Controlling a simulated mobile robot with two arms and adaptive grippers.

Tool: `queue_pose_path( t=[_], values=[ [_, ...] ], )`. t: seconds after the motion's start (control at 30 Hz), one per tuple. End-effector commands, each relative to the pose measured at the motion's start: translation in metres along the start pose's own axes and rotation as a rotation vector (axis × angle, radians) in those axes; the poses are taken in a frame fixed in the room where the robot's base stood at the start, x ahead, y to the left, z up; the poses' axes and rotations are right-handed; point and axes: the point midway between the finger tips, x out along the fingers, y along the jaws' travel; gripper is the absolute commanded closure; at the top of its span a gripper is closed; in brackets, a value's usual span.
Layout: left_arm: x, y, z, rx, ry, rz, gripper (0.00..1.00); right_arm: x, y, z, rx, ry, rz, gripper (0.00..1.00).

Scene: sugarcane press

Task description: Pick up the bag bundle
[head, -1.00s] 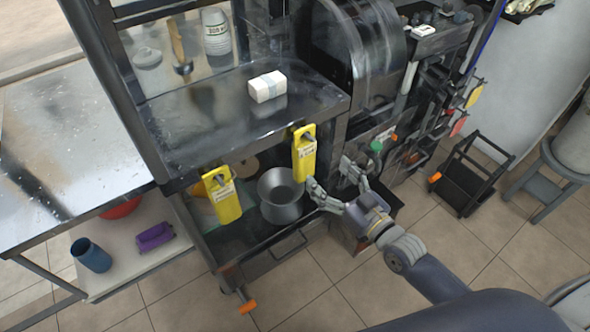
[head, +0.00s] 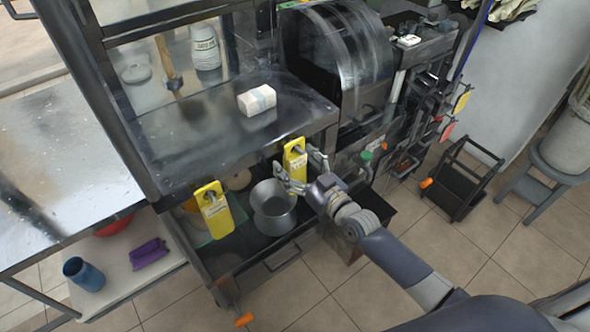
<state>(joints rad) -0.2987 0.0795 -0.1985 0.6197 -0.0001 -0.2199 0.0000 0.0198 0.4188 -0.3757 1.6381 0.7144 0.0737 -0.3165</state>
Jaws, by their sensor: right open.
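One yellow bag bundle (head: 294,157) hangs from a hook on the front edge of the steel counter, right of its middle. A second yellow bundle (head: 213,210) hangs further left on the same edge. My left gripper is not in view.
A metal pot (head: 273,212) stands on the shelf below the bundles, close to my right gripper. A white block (head: 257,100) lies on the counter (head: 190,135). A black rack (head: 458,185) and a grey stool (head: 545,180) stand at the right. Tiled floor is free in front.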

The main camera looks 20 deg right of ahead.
Motion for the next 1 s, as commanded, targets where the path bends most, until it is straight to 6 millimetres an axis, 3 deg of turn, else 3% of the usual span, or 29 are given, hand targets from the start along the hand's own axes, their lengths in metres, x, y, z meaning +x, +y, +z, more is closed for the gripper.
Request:
queue_pose_path(
  t=[0.3, 0.5, 1.0],
  values=[
    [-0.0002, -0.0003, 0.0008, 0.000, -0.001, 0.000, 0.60, 0.0043, 0.0001, 0.0003, -0.001, -0.001, 0.000, 0.27],
    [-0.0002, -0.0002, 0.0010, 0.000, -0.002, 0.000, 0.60, 0.0041, 0.0002, 0.0004, -0.001, -0.001, 0.000, 0.70],
    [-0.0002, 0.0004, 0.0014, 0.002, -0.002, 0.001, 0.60, 0.0041, -0.0002, -0.0066, 0.001, 0.001, 0.000, 0.70]
  ],
)
